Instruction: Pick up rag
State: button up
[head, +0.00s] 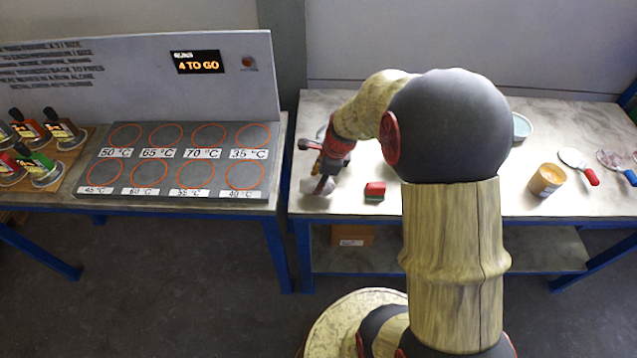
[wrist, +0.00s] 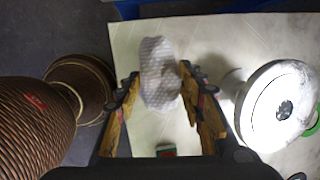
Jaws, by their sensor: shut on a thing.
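The rag is a pale, whitish, textured cloth (wrist: 158,62). In the wrist view it sits bunched between the two fingers of my gripper (wrist: 160,82), which are closed on it from both sides. In the head view my gripper (head: 322,176) is low over the left end of the right-hand table, and the rag (head: 316,187) shows as a small pale lump at the fingertips. I cannot tell whether the rag still touches the table top.
A red and green block (head: 375,190) lies on the table (head: 470,200) just right of my gripper. A round white lidded thing (wrist: 280,105) stands close beside it. A marked heating plate (head: 180,155) is left.

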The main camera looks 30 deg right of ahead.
jog(key=s+r+p, duration=0.3)
jog(key=s+r, duration=0.6)
jog(key=s, duration=0.4)
jog(key=shift+s+d+r, duration=0.2)
jog(key=shift+s+d, duration=0.15)
jog(key=shift+s, duration=0.05)
jog(key=o, duration=0.6)
jog(key=c, duration=0.4)
jog(key=shift+c, duration=0.3)
